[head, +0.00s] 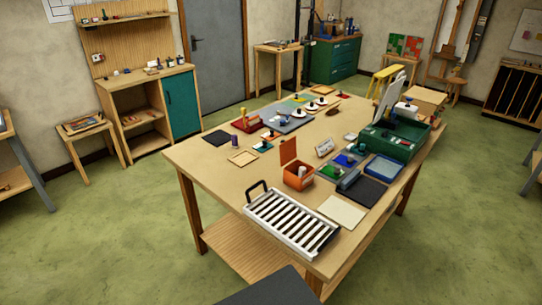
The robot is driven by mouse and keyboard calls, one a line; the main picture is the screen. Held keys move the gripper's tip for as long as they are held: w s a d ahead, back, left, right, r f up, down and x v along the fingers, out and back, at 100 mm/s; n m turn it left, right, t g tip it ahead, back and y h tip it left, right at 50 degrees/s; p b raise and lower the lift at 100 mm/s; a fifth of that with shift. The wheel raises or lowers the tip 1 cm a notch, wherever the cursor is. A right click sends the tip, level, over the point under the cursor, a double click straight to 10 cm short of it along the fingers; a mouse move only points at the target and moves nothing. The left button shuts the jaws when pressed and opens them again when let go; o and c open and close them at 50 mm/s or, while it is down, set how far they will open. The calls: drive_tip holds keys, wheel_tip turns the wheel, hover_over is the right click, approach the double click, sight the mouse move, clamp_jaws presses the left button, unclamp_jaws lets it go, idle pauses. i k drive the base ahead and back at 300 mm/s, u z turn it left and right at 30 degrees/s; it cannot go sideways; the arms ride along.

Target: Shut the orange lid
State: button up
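The orange lid (289,150) stands upright, open, at the back edge of a small orange box (298,178) on the wooden worktable. The box's top is uncovered and something pale (301,170) shows inside it; I cannot tell what it is. My gripper is not in view, so its distance from the lid cannot be seen.
On the worktable (205,157), a white slatted rack (290,223) with a black handle lies in front of the orange box. A pale sheet (342,211), a dark mat (363,191) and a green box (393,144) are to the right. A small wooden frame (243,158) lies left. Green floor is free around the table.

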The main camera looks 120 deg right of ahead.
sight(287, 148)
drive_tip(key=z, duration=2.75)
drive_tip(key=i, duration=2.5)
drive_tip(key=z, duration=2.95)
